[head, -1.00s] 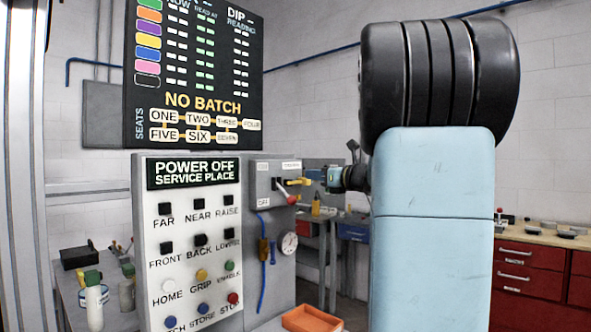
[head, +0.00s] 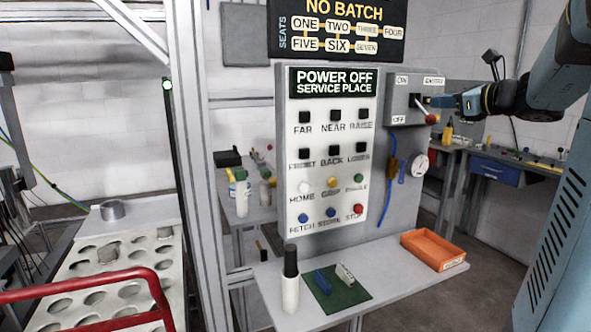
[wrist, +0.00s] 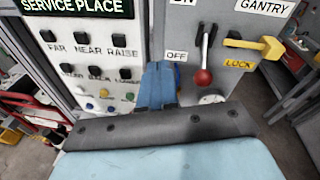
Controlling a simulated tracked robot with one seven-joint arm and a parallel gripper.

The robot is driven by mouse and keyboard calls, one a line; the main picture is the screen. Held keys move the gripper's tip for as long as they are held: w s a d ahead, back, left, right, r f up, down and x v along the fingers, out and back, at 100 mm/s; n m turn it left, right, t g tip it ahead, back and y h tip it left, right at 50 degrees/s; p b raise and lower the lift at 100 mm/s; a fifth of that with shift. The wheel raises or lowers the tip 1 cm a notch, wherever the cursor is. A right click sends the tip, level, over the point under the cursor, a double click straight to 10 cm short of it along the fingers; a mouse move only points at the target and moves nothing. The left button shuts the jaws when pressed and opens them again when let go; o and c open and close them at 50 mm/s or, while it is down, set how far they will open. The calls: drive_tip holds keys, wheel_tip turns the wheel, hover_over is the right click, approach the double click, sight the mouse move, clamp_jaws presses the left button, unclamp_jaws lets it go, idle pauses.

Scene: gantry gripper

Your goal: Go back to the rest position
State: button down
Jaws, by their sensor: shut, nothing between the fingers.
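My gripper (head: 447,102) is at the upper right in the head view, held out in front of the grey switch box (head: 403,106) beside the control panel. In the wrist view its blue fingers (wrist: 158,86) are together and empty. They point at the box's lower left, near the OFF label. The lever with a red knob (wrist: 203,77) hangs down just right of the fingers, and a gap seems to lie between them. A yellow lock handle (wrist: 256,44) is further right. My arm crosses the right side of the head view.
The white button panel (head: 331,160) reads POWER OFF, SERVICE PLACE. On the shelf below stand a white bottle with a black top (head: 290,280), a green mat (head: 350,297) with small blocks, and an orange tray (head: 434,248). A red rail (head: 90,287) and a tray with holes are left.

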drive_tip(key=s+a+f+n+g, duration=0.3)
drive_tip(key=s+a+f+n, duration=0.25)
drive_tip(key=a, duration=0.25)
drive_tip(key=s+a+f+n+g, duration=0.4)
drive_tip(key=s+a+n, duration=0.3)
drive_tip(key=a, duration=0.1)
drive_tip(key=s+f+n+g+h, duration=0.2)
drive_tip(key=s+f+n+h, duration=0.5)
drive_tip(key=s+n, duration=0.8)
wheel_tip(320, 180, down, 2)
drive_tip(key=shift+s+d+f+n, duration=0.15)
drive_tip(key=shift+s+n, duration=0.1)
drive_tip(key=shift+n, duration=0.1)
